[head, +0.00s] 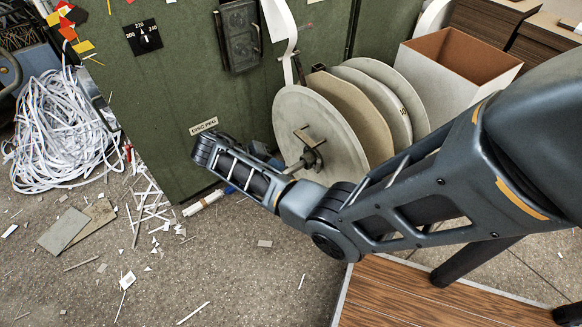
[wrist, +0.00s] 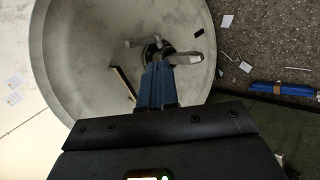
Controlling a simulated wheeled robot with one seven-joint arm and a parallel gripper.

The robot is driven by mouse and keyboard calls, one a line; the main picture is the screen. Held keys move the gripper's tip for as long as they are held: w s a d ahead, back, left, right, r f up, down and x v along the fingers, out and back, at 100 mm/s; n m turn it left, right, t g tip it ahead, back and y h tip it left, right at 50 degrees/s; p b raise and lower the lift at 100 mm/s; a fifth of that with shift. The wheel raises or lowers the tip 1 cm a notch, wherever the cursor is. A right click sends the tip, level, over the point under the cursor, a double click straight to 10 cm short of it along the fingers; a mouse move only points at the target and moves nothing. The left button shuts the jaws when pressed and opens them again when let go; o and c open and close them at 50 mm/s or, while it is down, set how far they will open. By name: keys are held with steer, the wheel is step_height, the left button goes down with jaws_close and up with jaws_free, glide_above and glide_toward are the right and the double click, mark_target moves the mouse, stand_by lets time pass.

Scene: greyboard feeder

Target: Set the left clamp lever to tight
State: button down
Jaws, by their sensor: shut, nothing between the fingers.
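The large grey disc (head: 318,120) stands upright at the green machine's side; it fills much of the wrist view (wrist: 80,60). A dark hub (head: 313,160) with a spindle sits at its middle. In the wrist view a pale, round-ended lever (wrist: 188,59) sticks out to the right of the hub, with the spindle (wrist: 138,42) to the left. My gripper (wrist: 158,68) is shut and empty, its blue fingertips just below the hub and lever in the picture. I cannot tell whether they touch. In the head view my arm hides most of the gripper.
More discs (head: 385,98) stand behind the front one, with an open box (head: 458,65) to their right. The green machine (head: 165,95) is at the left. White strips (head: 60,130) and scraps litter the floor. A wooden platform (head: 420,295) is at the lower right.

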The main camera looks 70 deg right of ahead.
mark_target(317, 165)
steer(key=shift+s+d+f+b, duration=0.45)
steer(key=shift+s+d+f, duration=0.45)
steer(key=shift+s+d, duration=0.4)
steer(key=shift+s+d+f+b, duration=0.45)
steer(key=shift+s+d+f, duration=0.4)
steer(key=shift+s+d, duration=0.4)
steer(key=shift+s+d+f+b, duration=0.45)
steer(key=shift+s+d+f, duration=0.45)
steer(key=shift+s+d, duration=0.4)
steer(key=shift+w, duration=0.1)
steer(key=s+d+r+t+y+p, duration=0.1)
steer(key=p, duration=0.3)
steer(key=shift+d+r, duration=0.1)
steer(key=shift+d, duration=0.3)
